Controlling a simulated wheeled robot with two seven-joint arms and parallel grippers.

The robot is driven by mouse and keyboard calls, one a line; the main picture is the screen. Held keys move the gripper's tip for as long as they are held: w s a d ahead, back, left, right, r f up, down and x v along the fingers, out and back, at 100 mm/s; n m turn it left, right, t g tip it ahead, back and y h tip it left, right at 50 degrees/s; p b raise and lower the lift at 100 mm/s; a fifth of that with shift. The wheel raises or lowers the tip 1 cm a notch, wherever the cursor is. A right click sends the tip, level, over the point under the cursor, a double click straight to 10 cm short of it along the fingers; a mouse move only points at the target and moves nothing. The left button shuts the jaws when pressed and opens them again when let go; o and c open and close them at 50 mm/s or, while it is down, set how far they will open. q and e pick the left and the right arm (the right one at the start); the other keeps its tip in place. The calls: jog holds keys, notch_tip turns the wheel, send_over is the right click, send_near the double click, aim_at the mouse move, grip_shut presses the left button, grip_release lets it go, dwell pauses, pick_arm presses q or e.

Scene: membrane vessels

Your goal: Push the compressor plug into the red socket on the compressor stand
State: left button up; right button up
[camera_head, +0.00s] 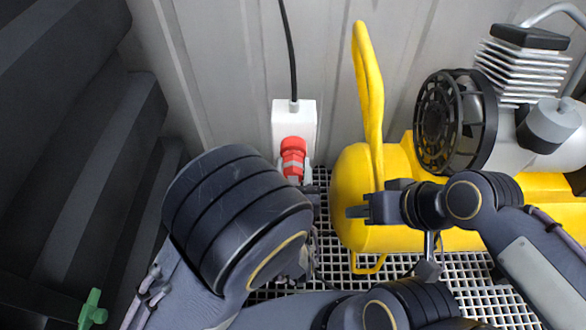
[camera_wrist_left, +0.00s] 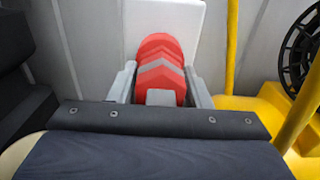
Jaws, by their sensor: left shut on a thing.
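A white box (camera_head: 284,121) stands against the wall with a black cable running up from its top. A red socket (camera_head: 293,143) sits on its front. The red compressor plug (camera_head: 293,167), with a grey band, is lined up with the socket and close against it; I cannot tell how deep it sits. My left gripper (camera_head: 294,179) is shut on the plug. In the left wrist view the plug (camera_wrist_left: 161,84) lies between the two grey fingers (camera_wrist_left: 160,93). My right gripper (camera_head: 358,211) is in front of the yellow compressor's handle; its fingertips do not show clearly.
The yellow compressor (camera_head: 348,190) fills the right, with a handle (camera_head: 370,80), black fan (camera_head: 447,120) and finned motor (camera_head: 515,72). A white grating (camera_head: 330,240) lies below. Dark ribbed shapes (camera_head: 70,150) are at the left, and a green knob (camera_head: 92,312) is at lower left.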

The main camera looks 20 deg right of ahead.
pick_arm(q)
jog(key=shift+w+d, duration=0.1)
jog(key=shift+w, duration=0.25)
jog(key=o, duration=1.4)
jog(key=shift+c, duration=0.2)
jog(key=shift+s, duration=0.15)
jog(key=v, duration=0.7)
jog(key=shift+s, duration=0.3)
